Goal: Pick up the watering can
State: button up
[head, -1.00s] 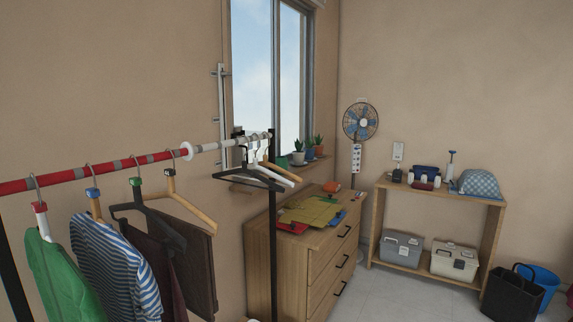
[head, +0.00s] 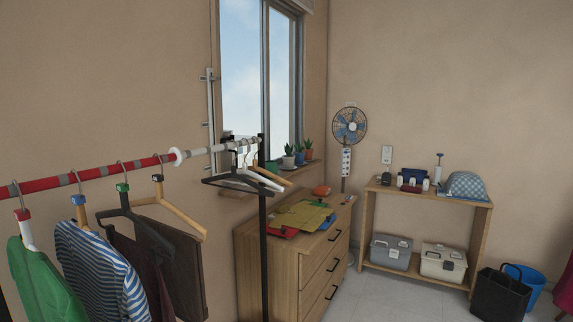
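No watering can is clearly recognisable in the head view. A small green object (head: 271,167) is on the windowsill (head: 309,167), left of the potted plants (head: 299,155). It is partly hidden behind the hangers, and I cannot tell whether it is the watering can. My gripper is not in view.
A clothes rack with hanging garments (head: 88,272) fills the left front. Behind it stands a wooden dresser (head: 318,262) with folded cloths on top. A wooden shelf (head: 368,225) with two toolboxes, a black bin (head: 497,295) and a blue bucket (head: 530,285) stand right. Tiled floor (head: 395,292) is clear between.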

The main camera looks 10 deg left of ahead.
aim_at(271, 167)
jog(key=i+l+z, duration=0.2)
jog(key=i, duration=0.9)
jog(key=i+z, duration=0.15)
jog(key=i, duration=0.9)
jog(key=i+l+u, duration=0.15)
jog(key=i+u, duration=0.3)
jog(key=i+l+u, duration=0.3)
jog(key=i+u, duration=0.15)
jog(key=i+l+u, duration=0.5)
